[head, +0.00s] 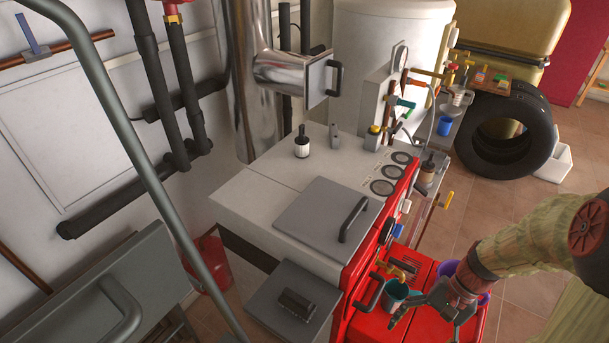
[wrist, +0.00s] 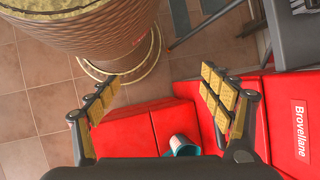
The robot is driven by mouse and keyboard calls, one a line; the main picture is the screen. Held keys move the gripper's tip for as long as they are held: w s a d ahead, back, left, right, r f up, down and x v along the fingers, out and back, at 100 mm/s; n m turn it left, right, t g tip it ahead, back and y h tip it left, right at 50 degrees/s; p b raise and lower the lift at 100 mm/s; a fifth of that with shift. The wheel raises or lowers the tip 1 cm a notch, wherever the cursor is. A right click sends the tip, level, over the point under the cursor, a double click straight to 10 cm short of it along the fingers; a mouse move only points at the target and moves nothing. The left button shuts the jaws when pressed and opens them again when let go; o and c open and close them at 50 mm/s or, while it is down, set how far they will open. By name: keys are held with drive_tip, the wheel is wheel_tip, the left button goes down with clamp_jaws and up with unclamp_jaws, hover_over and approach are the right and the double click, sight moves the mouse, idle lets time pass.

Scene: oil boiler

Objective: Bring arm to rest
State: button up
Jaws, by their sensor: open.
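My gripper (head: 412,298) is at the lower right of the head view, low in front of the red boiler front (head: 365,255). My arm comes in from the right edge. In the wrist view my gripper (wrist: 160,97) shows its two yellow-padded fingers wide apart with nothing between them. Beyond the fingers lie a red surface (wrist: 125,130) and tiled floor. A teal cup (head: 394,291) is close to the gripper in the head view; whether they touch I cannot tell. A cup (wrist: 182,145) also shows below the fingers in the wrist view.
The grey boiler top (head: 260,215) carries a handled plate (head: 325,217) and a small dark-topped bottle (head: 302,145). A tyre (head: 508,135) stands at the back right. A large ribbed round container (wrist: 85,45) is near the left finger.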

drive_tip(key=a+r+n+t+h+p, duration=0.1)
drive_tip(key=a+r+n+t, duration=0.3)
drive_tip(key=r, duration=0.9)
drive_tip(key=s+a+r+n+t+h, duration=0.1)
drive_tip(key=a+r+n+t+h, duration=0.2)
drive_tip(key=r, duration=1)
drive_tip(key=shift+a+n+t+h+p, duration=0.4)
drive_tip(key=shift+a+n+t, duration=0.1)
drive_tip(key=shift+n+t, duration=0.15)
drive_tip(key=shift+s+r, duration=0.1)
drive_tip(key=shift+c, duration=1.1)
